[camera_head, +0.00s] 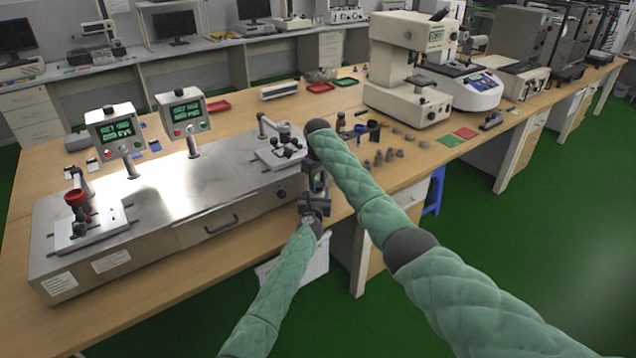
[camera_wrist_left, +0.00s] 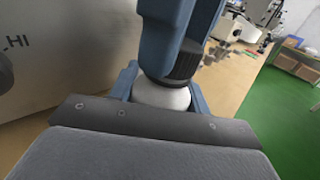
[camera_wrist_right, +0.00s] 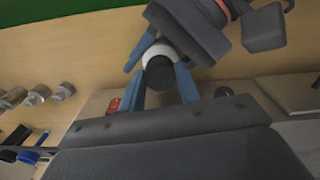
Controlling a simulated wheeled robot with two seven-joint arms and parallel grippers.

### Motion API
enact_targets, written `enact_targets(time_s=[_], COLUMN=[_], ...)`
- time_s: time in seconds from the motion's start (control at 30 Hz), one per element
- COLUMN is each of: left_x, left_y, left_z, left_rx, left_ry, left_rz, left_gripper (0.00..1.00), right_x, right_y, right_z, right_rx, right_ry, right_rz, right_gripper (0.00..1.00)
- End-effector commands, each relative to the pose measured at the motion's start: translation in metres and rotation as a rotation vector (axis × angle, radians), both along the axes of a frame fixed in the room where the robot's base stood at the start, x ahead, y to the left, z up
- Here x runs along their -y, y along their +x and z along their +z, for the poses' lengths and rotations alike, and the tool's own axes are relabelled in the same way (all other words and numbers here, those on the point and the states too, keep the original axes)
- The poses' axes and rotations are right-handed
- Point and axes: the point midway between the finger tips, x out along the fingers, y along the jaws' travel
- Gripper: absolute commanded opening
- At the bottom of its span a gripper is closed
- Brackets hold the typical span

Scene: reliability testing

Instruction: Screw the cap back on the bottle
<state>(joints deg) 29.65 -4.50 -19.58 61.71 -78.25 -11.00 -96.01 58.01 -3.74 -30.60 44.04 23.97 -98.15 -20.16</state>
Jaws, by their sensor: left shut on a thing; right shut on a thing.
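In the left wrist view, my left gripper (camera_wrist_left: 165,100) is shut on the white bottle (camera_wrist_left: 160,97). A dark ribbed cap (camera_wrist_left: 176,70) sits at the bottle's top, with blue fingers of my right gripper (camera_wrist_left: 178,38) around it. In the right wrist view, my right gripper (camera_wrist_right: 160,85) is shut on the black cap (camera_wrist_right: 158,73), and the white bottle (camera_wrist_right: 160,50) shows behind it. I cannot tell how tightly the cap sits. In the head view, my right gripper (camera_head: 317,178) is just above my left gripper (camera_head: 313,203), at the table's front edge; the bottle is mostly hidden.
A metal test bench (camera_head: 150,200) with two displays stands close on the left. A clamp fixture (camera_head: 280,152) is just behind the grippers. Several small weights (camera_head: 385,157) lie to the right on the wooden table (camera_head: 240,112). A white microscope-like machine (camera_head: 405,70) stands behind.

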Motion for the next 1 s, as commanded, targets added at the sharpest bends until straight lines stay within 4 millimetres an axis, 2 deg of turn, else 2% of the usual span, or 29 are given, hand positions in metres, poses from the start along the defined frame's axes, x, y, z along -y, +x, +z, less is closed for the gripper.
enact_targets(time_s=[1.0], left_x=[0.0028], left_y=[-0.0017], left_z=[-0.0014], left_rx=[-0.001], left_ry=[0.000], left_rz=[-0.004], left_gripper=[0.00], right_x=[-0.0032], right_y=[0.0022], right_z=[0.0017], right_rx=[0.003], right_ry=[0.004], right_rz=[-1.628], right_gripper=[0.09])
